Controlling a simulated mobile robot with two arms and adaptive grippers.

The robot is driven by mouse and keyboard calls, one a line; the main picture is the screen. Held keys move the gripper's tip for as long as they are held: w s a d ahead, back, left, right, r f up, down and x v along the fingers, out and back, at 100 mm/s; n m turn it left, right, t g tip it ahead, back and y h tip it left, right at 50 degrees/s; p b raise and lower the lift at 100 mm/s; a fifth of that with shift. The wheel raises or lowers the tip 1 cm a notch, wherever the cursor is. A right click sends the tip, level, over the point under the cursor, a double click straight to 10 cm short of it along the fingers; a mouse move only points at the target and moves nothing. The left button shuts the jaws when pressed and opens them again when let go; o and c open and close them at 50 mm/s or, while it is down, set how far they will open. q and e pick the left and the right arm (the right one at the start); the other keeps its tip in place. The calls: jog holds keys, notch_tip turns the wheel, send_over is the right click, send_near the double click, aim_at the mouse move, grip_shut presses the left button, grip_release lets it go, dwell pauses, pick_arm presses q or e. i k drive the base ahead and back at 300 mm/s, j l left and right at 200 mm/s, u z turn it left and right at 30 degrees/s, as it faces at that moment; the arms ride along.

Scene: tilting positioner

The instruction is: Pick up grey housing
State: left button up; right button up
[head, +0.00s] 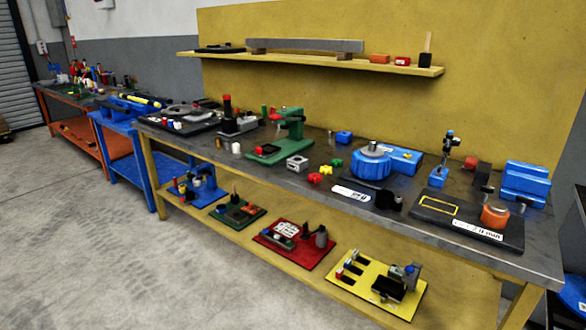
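A small grey block with a round opening in its top, which looks like the grey housing (297,164), sits on the dark top of the workbench (325,180). It lies near the front edge, just right of a green base with a green press-like device (285,135). Nothing covers it. Neither of my grippers is in view.
Red and yellow small parts (320,176) lie just right of the block. A blue round device (371,165) stands further right, with a black plate (465,215) beyond. A shelf (300,59) hangs above. The floor (130,255) in front is clear.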

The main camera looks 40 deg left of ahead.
aim_at(295, 164)
jog(key=u, duration=1.65)
